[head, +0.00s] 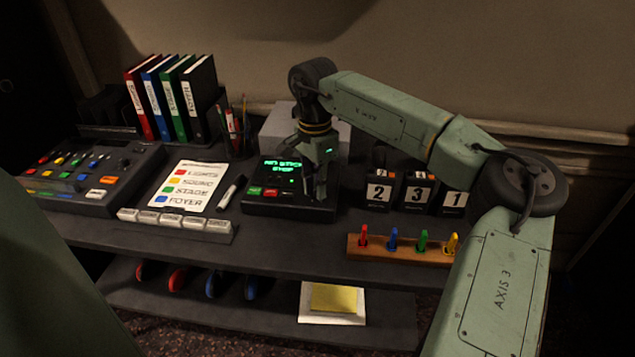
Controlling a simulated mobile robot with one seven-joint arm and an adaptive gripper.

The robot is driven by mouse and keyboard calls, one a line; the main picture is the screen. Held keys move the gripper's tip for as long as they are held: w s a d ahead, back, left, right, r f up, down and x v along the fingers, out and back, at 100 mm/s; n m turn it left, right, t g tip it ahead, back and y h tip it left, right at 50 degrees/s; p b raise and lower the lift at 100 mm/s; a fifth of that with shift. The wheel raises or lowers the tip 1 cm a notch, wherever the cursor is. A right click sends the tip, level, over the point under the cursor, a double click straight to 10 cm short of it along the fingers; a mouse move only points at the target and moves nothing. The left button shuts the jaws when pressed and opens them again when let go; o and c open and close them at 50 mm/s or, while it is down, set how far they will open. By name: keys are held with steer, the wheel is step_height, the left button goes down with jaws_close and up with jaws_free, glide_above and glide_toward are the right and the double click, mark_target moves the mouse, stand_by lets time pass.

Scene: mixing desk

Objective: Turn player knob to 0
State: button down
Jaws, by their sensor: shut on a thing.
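The player (290,208) is a black box on the desk, with a lit green display (283,165) and a red and a green button at its front left. Part of the display text is too small to read. My gripper (318,192) points down over the right side of the player, its fingers close to the top face. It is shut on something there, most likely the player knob. The knob itself is hidden behind the fingers, so its setting cannot be read.
A mixing desk (85,180) and a colour label sheet (187,186) with a marker stand at left. Binders (170,95) and a pen cup are behind. Number blocks (418,193) and a wooden rack of coloured pegs (400,250) are at right. A lower shelf (265,315) holds paper.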

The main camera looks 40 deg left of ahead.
steer(key=n, duration=0.6)
steer(key=shift+r+p, duration=0.1)
steer(key=shift+p, duration=0.25)
steer(key=n, duration=0.5)
steer(key=shift+n+t, duration=0.3)
steer(key=shift+n, duration=0.1)
steer(key=shift+s, duration=0.1)
steer(key=c, duration=1.5)
jaws_free()
steer(key=shift+c, duration=0.2)
step_height(320, 180, up, 12)
steer(key=shift+s+a, duration=0.2)
steer(key=shift+a, duration=0.05)
